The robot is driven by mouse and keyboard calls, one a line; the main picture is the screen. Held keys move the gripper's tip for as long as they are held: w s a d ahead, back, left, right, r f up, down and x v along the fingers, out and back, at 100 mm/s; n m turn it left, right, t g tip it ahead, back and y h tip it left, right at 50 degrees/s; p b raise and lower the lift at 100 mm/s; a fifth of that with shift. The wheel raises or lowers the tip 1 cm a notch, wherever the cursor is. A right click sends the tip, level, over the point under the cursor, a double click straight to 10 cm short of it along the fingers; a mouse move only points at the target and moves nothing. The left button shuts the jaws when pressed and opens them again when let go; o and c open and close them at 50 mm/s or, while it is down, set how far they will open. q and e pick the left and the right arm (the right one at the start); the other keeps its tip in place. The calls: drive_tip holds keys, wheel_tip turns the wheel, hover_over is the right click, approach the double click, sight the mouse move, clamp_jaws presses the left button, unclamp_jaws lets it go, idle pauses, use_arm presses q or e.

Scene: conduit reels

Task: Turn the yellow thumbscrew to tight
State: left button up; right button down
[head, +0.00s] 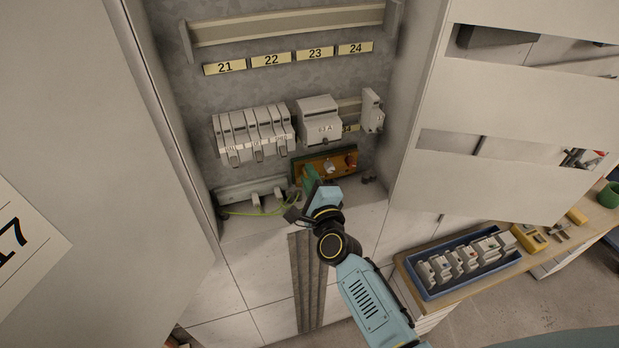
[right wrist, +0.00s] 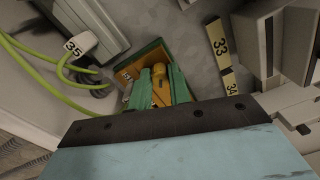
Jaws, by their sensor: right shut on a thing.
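The yellow thumbscrew (right wrist: 160,88) shows in the right wrist view, between the two green fingers of my right gripper (right wrist: 158,84). The gripper is shut on it, at the left part of a small orange-brown board with a green edge (right wrist: 151,50). In the head view the board (head: 341,166) stands low in the cabinet, and my right gripper (head: 310,182) is at its left end, hiding the thumbscrew. How far the screw is turned cannot be told. My left gripper is not in view.
Above the board are grey modules (head: 254,134) on a rail. A green-yellow cable (head: 243,213) lies left of the gripper, with a tag marked 35 (right wrist: 80,44). The open cabinet door (head: 505,120) is at right. A blue tray of modules (head: 425,294) sits on the bench.

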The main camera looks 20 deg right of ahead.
drive_tip(key=c, duration=1.3)
unclamp_jaws()
